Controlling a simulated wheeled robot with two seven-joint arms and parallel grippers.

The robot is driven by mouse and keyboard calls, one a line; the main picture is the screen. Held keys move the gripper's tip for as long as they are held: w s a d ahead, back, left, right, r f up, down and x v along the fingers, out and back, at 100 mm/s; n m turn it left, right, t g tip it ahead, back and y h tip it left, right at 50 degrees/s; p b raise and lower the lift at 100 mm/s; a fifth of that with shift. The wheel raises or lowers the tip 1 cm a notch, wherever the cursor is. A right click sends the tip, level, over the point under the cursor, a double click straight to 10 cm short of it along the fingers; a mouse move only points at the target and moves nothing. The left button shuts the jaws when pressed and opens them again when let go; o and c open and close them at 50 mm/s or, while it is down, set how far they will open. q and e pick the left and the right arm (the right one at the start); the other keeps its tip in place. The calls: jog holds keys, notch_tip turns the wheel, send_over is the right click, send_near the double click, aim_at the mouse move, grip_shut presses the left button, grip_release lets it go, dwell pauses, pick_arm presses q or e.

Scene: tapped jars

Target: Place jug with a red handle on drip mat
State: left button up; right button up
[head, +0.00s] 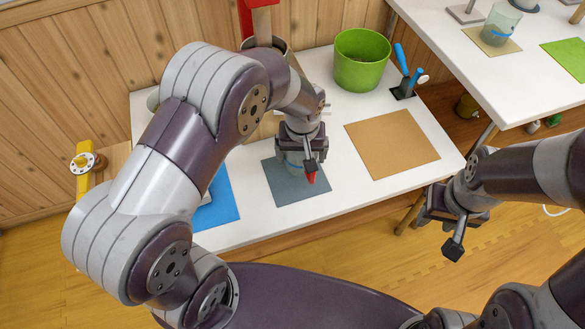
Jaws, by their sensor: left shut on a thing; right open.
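My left gripper (308,164) points down over a dark grey mat (315,192) on the white table. It is shut on the jug's red handle (311,178). The clear jug (293,168) shows only partly behind the gripper, over the grey mat; I cannot tell whether its base touches the mat. A tan mat (392,143) lies bare to the right, and a blue mat (220,208) lies to the left, partly behind my arm. Which mat is the drip mat is not marked. My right gripper (446,228) is open and empty, off the table's front right.
A green pot (361,60) and a holder with blue-handled tools (404,82) stand at the back right. Something red (262,5) rises behind my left arm. A second white table (470,70) at the right holds another jug (500,24) and a green mat (570,56).

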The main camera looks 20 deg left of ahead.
aim_at(295, 167)
pick_arm(q)
jog(key=shift+s+a+f, duration=0.35)
jog(key=shift+a, duration=0.15)
jog(key=shift+s+a+f, duration=0.1)
jog(key=shift+f, duration=0.2)
notch_tip(295, 167, down, 4)
jog(key=shift+r+b, duration=0.1)
jog(key=shift+b, duration=0.6)
jog(key=shift+r, duration=0.1)
jog(key=o, duration=0.8)
